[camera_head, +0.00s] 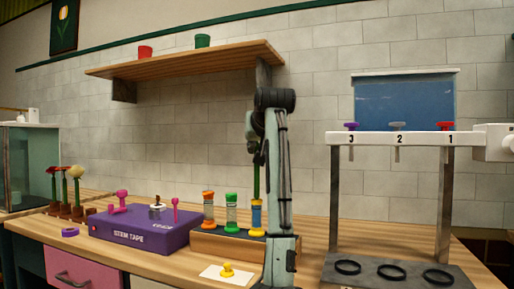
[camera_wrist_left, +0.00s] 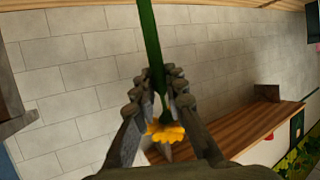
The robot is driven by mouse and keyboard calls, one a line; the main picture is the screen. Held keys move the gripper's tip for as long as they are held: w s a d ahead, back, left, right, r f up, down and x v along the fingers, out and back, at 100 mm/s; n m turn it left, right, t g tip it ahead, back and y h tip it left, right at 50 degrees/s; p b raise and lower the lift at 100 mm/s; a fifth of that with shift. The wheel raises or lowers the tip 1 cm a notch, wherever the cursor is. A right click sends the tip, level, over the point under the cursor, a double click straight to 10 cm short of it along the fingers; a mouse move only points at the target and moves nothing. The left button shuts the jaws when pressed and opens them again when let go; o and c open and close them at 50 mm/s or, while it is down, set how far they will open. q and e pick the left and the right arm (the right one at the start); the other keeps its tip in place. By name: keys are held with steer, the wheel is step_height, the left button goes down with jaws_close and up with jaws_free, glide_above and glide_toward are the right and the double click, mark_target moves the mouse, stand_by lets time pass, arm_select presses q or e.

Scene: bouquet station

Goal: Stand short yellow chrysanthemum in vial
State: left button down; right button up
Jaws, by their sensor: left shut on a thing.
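My left gripper (camera_head: 253,140) is raised above the vial rack, partly hidden by my own arm. In the left wrist view its fingers (camera_wrist_left: 162,88) are shut on the green stem of the yellow chrysanthemum (camera_wrist_left: 165,132), just beyond the yellow head. The stem (camera_head: 256,180) hangs upright below the gripper in the head view. My right gripper is out of view.
The wooden vial rack (camera_head: 215,248) stands right of a purple stem tape box (camera_head: 140,232). Flowers in brown holders (camera_head: 75,185) stand left. A numbered stand (camera_head: 390,139) with black rings is at right. A white card with a yellow piece (camera_head: 227,269) lies in front.

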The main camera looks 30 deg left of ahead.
arm_select(q)
steer(key=shift+f, duration=0.1)
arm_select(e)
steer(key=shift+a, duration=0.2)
arm_select(q)
steer(key=shift+f, duration=0.1)
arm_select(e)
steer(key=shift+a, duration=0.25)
arm_select(q)
steer(key=shift+f, duration=0.1)
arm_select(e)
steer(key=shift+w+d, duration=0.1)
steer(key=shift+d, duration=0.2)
arm_select(q)
steer(key=shift+f+b, duration=0.75)
steer(key=shift+f, duration=0.5)
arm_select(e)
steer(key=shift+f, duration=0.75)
arm_select(q)
steer(key=shift+f+b, duration=0.35)
steer(key=shift+f, duration=0.55)
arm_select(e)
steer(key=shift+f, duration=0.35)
